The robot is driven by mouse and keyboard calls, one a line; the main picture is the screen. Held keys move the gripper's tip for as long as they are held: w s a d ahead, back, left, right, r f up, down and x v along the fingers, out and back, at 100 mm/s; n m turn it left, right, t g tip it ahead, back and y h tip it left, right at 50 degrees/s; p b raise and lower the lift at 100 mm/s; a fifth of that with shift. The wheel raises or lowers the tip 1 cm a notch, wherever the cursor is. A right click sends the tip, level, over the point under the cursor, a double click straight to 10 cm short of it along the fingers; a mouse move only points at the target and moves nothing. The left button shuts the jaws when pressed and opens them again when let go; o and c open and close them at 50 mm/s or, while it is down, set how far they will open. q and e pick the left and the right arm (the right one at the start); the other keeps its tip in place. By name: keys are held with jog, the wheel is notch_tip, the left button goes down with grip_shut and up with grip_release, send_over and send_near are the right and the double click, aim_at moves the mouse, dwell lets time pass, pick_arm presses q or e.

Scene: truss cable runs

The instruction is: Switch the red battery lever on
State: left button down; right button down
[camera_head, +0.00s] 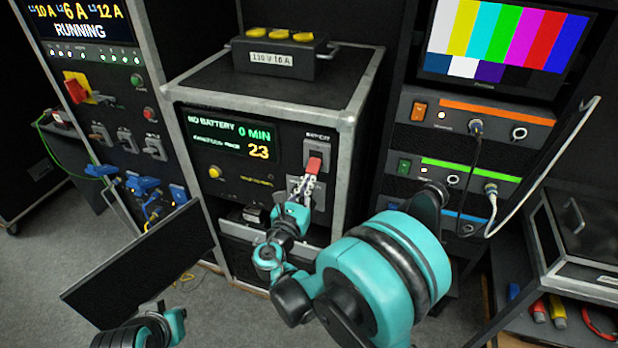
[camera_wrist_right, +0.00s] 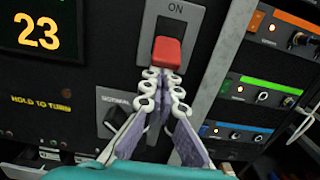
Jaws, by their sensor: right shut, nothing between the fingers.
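The red battery lever (camera_head: 314,165) sits on a grey plate at the upper right of the black power unit's front. In the right wrist view the lever (camera_wrist_right: 167,53) is a red block below the word ON. My right gripper (camera_head: 305,183) is shut and empty, its fingertips just under the lever. In the right wrist view the fingertips (camera_wrist_right: 165,78) meet right below the lever's lower edge; I cannot tell whether they touch it. The unit's display (camera_head: 233,137) reads NO BATTERY, 0 MIN and 23. My left gripper (camera_head: 150,308) shows partly at the bottom left; its jaw state is unclear.
A rotary knob (camera_wrist_right: 115,118) sits below the lever, left of my right fingers. A dark panel (camera_head: 140,255) stands at the lower left. A rack with coloured-stripe units (camera_head: 470,125) and hanging cables is on the right. A black box with yellow caps (camera_head: 273,57) lies on top.

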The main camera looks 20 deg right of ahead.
jog(key=r+g+y+p, duration=0.1)
jog(key=r+g+p, duration=0.1)
jog(key=p, duration=0.2)
jog(key=r+g+y+p, duration=0.1)
jog(key=g+p, duration=0.1)
jog(key=p, duration=0.3)
jog(key=s+r+g+y+p, duration=0.1)
jog(key=r+g+y+p, duration=0.1)
jog(key=p, duration=0.2)
jog(key=shift+a+r, duration=0.25)
jog(key=shift+r, duration=0.05)
jog(key=shift+r+g+y+p, duration=0.15)
jog(key=shift+g+y+p, duration=0.2)
jog(key=shift+p, duration=0.25)
jog(key=shift+f+g, duration=0.25)
jog(key=shift+f, duration=0.05)
jog(key=shift+w+r+p, duration=0.1)
jog(key=shift+r+p, duration=0.35)
jog(key=shift+r, duration=0.4)
jog(key=shift+f, duration=0.1)
send_near(311, 169)
jog(key=s+a+r, duration=0.2)
jog(key=s, duration=0.1)
jog(key=shift+s, duration=0.2)
jog(key=shift+b, duration=0.3)
